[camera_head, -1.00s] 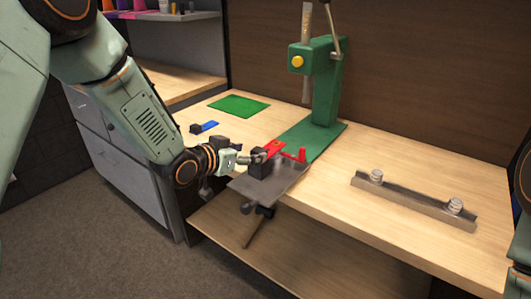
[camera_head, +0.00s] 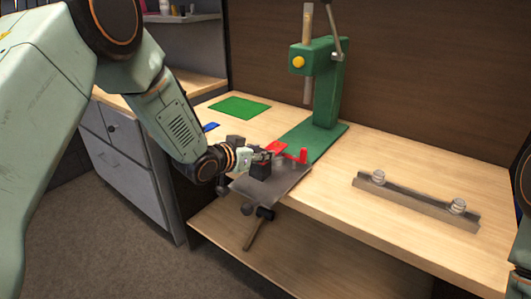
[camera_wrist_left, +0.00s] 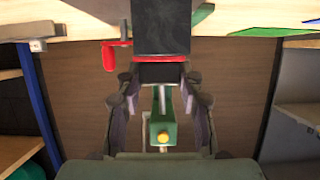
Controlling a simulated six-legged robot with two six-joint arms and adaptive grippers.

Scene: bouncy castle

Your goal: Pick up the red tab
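My left gripper (camera_head: 264,157) is at the block, just in front of the tab, in the head view. In the left wrist view, the fingers (camera_wrist_left: 160,82) are spread apart and the black block (camera_wrist_left: 162,28) lies just beyond their tips, in line with the gap. I cannot tell whether they touch it. My right gripper is not in view.
A green press (camera_head: 326,85) stands behind. A metal bar (camera_head: 415,204) lies right, and a green sheet (camera_head: 240,107) and blue tab (camera_head: 210,127) lie left.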

